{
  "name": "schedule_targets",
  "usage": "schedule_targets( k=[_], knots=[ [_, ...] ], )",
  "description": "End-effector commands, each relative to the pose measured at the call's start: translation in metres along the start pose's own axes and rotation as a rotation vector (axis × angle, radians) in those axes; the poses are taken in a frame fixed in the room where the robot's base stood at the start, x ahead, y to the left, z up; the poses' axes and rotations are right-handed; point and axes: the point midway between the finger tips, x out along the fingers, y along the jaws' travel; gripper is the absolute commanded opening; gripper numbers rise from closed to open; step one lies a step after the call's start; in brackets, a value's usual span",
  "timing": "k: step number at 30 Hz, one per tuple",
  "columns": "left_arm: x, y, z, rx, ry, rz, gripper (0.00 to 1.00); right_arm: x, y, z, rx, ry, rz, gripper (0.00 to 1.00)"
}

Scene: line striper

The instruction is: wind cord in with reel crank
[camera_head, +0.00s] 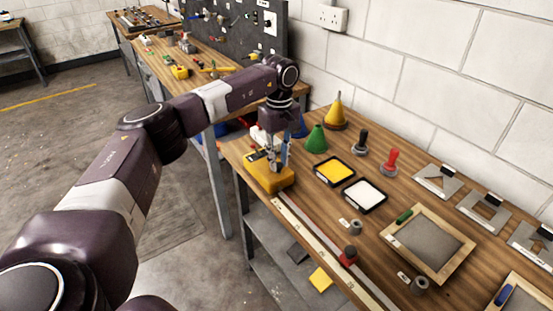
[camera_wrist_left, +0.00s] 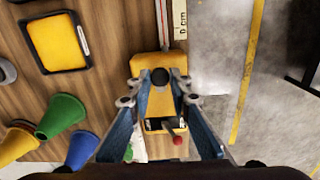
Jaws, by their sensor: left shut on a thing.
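My left gripper (camera_head: 278,168) points down over the reel. In the wrist view its blue-grey fingers (camera_wrist_left: 162,78) are closed in around the black knob. The fingers hide part of the reel. A thin red line runs along the strip; I cannot tell whether it is the cord. My right gripper is not in view.
A red-and-dark block (camera_head: 348,256) sits by the strip. Framed screens (camera_head: 393,228) and metal stencils fill the right.

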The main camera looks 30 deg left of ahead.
Motion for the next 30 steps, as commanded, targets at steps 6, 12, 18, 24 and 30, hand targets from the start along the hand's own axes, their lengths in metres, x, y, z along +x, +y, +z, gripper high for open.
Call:
schedule_targets(
  k=[6, 12, 18, 24, 30],
  knots=[
    [-0.002, 0.007, -0.001, -0.207, 0.001, 0.003, 0.0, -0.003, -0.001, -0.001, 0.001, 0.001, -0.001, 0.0],
    [-0.002, 0.012, -0.003, -0.397, 0.001, 0.004, 0.0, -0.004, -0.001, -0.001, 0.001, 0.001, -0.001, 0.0],
    [-0.002, 0.017, -0.006, -0.589, 0.001, 0.005, 0.0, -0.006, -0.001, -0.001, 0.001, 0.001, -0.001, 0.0],
    [-0.003, 0.021, -0.009, -0.778, 0.002, 0.006, 0.0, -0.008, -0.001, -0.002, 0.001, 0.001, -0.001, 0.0],
    [-0.003, 0.024, -0.013, -0.968, 0.002, 0.006, 0.0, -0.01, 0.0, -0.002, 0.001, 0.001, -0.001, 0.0]
  ],
)
